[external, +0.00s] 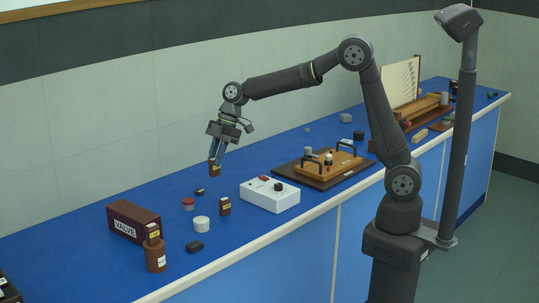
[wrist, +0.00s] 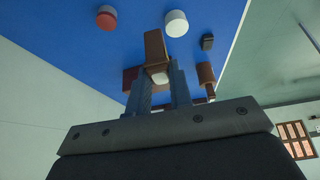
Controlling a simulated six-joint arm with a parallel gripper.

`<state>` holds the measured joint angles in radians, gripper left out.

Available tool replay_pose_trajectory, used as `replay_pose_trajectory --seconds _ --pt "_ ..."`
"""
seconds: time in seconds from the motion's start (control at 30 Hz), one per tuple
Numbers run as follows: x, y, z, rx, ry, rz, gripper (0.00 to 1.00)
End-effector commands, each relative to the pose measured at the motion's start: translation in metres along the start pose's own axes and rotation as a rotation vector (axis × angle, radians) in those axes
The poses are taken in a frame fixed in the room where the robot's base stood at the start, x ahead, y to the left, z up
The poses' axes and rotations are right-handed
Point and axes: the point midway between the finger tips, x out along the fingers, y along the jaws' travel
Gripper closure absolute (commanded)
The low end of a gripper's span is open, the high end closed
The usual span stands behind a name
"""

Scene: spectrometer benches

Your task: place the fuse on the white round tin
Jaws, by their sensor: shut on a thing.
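My gripper (external: 216,157) is shut on a small brown block with a pale label, the fuse (external: 214,169), and holds it upright above the blue bench. In the wrist view the fuse (wrist: 155,45) sits between the fingertips (wrist: 160,88). The white round tin (external: 201,224) stands on the bench in front of and below my gripper, apart from the fuse, and its top looks bare. The tin also shows in the wrist view (wrist: 176,23), just beyond the fuse.
A red-topped tin (external: 188,204) and a similar brown block (external: 224,206) flank the white tin. A VALVE box (external: 134,221), a brown jar (external: 156,258) with a block on top, and a white switch box (external: 270,196) stand around.

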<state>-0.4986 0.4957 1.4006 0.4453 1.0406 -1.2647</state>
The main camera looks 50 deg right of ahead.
Motion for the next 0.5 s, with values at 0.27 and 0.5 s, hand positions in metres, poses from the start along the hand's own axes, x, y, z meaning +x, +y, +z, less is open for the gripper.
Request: replay_pose_trajectory --seconds 0.27,0.5 --pt "0.01 -0.013 0.005 0.006 -0.001 -0.02 1.0" --pt "0.063 -0.026 -0.03 0.004 -0.002 -0.02 1.0"
